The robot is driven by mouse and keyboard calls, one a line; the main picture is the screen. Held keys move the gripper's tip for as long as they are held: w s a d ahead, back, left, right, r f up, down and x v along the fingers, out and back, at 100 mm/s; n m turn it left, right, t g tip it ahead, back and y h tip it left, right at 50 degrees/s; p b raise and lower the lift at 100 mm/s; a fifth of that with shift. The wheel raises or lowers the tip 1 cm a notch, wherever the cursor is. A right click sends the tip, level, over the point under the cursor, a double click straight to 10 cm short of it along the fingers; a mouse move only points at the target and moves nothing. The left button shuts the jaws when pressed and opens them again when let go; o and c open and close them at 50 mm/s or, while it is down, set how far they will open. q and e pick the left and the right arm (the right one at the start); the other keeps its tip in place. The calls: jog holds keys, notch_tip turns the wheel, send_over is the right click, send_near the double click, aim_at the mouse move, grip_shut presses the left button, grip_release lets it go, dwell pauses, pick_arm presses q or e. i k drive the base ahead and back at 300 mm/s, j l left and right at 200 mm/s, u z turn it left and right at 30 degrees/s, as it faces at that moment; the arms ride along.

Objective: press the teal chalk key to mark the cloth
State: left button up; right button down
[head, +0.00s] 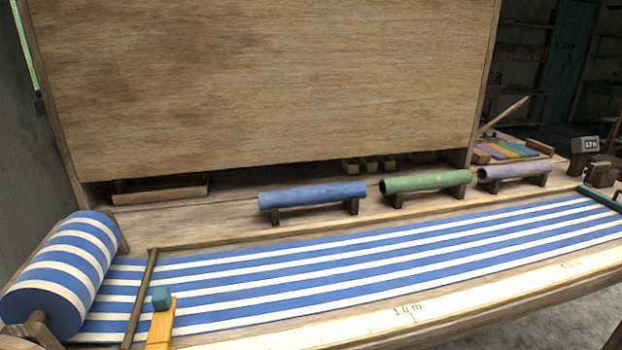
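The teal chalk key (161,298) is a small teal block on top of a yellow wooden lever (160,328) at the lower left of the head view. It sits over the near left part of the cloth (330,268), which has blue and white stripes and lies flat along the loom bed. A dark rod (139,300) crosses the cloth just left of the key. The cloth runs to a striped roll (62,272) at the far left. Neither of my grippers is in view.
Blue (313,195), green (426,182) and lilac (513,171) tubes rest on wooden stands behind the cloth. A large upright wooden panel (265,85) stands behind them. A measuring strip (470,291) with length marks runs along the front edge. A small display box (586,144) stands at right.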

aim_at(161, 297)
jog(key=k+u, duration=0.1)
jog(key=u, duration=1)
